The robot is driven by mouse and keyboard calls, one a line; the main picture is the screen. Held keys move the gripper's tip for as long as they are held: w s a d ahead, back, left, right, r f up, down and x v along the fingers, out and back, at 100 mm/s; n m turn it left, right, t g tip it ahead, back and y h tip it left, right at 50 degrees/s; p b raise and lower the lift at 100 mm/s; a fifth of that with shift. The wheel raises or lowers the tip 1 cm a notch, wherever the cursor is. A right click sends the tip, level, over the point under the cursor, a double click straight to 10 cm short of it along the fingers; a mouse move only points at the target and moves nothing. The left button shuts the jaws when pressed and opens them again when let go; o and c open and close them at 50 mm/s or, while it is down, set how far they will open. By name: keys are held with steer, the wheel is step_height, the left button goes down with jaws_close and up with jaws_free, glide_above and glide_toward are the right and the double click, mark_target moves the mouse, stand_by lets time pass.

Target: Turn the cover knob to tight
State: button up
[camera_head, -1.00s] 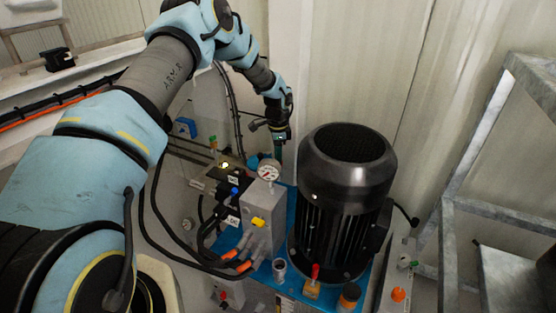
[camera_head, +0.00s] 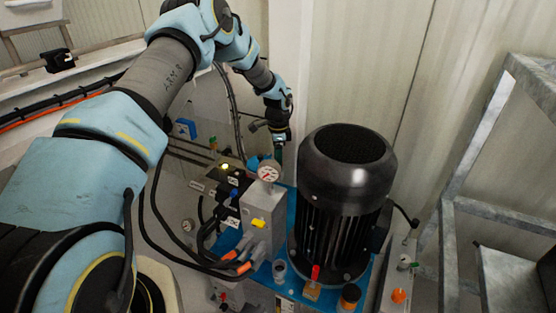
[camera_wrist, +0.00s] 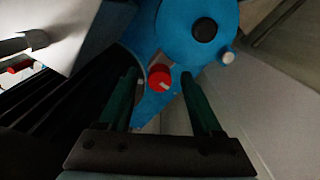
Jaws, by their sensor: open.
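A red round knob (camera_wrist: 159,77) with a white mark on its face sits on a blue housing (camera_wrist: 178,27) in the wrist view. It is the likely cover knob; no label can be read. My gripper (camera_wrist: 160,74) is open, with one dark green finger on each side of the knob. I cannot tell if either finger touches it. In the head view my gripper (camera_head: 280,148) points down behind the pressure gauge (camera_head: 269,171), left of the black motor (camera_head: 342,205). The knob is hidden there.
A black round cap (camera_wrist: 203,29) and a small white knob (camera_wrist: 228,57) are near the red knob. The tall motor stands close on the right in the head view. Hoses with orange ends (camera_head: 240,262) and a grey valve block (camera_head: 262,220) stand in front. A metal frame (camera_head: 480,140) is at right.

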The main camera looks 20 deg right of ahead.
step_height(320, 180, up, 11)
steer(key=b, duration=0.1)
stand_by(0.4)
steer(key=shift+f, duration=0.1)
